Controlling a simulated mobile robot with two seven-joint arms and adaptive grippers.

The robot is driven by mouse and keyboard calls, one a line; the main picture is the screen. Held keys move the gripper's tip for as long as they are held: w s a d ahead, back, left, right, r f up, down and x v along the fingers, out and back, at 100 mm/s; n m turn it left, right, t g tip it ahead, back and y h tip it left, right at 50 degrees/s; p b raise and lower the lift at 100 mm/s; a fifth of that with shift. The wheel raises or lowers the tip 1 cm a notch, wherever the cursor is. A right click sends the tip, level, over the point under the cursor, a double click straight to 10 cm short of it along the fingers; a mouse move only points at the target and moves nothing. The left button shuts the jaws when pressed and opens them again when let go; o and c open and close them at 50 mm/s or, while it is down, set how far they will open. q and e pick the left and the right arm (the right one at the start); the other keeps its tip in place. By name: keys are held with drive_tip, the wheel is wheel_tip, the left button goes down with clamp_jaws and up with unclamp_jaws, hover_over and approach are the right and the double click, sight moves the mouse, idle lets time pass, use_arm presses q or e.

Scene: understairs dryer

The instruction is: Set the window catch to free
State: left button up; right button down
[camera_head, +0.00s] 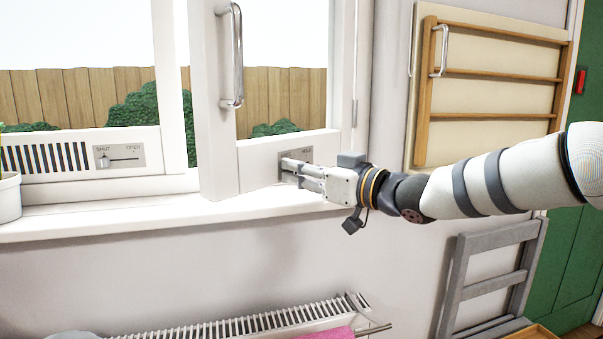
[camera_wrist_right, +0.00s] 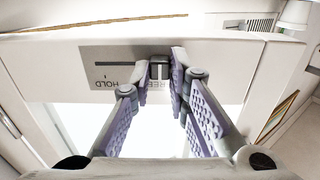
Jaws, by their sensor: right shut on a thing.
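The window catch is a small grey plate (camera_wrist_right: 110,85) on the white window's bottom rail, with a dark slot and the words HOLD and FREE, upside down in the right wrist view. Its slider knob (camera_wrist_right: 159,69) stands beside FREE, at the end of the slot away from HOLD. My right gripper (camera_wrist_right: 162,58) is shut on this knob, one finger on each side. In the head view my right gripper (camera_head: 284,170) reaches in from the right and hides most of the plate (camera_head: 294,156). My left gripper is not in view.
A vent slider marked SHUT and OPEN (camera_head: 120,156) is on the left frame. A metal window handle (camera_head: 237,55) stands above the rail. The sill (camera_head: 150,217) runs below, with a white pot (camera_head: 9,198) at left. A radiator (camera_head: 240,322) and grey chair (camera_head: 490,275) are lower.

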drive_tip(key=shift+s+a+f, duration=0.1)
drive_tip(key=shift+a, duration=0.05)
drive_tip(key=c, duration=1.5)
unclamp_jaws()
drive_tip(key=shift+a, duration=0.1)
drive_tip(key=v, duration=1.2)
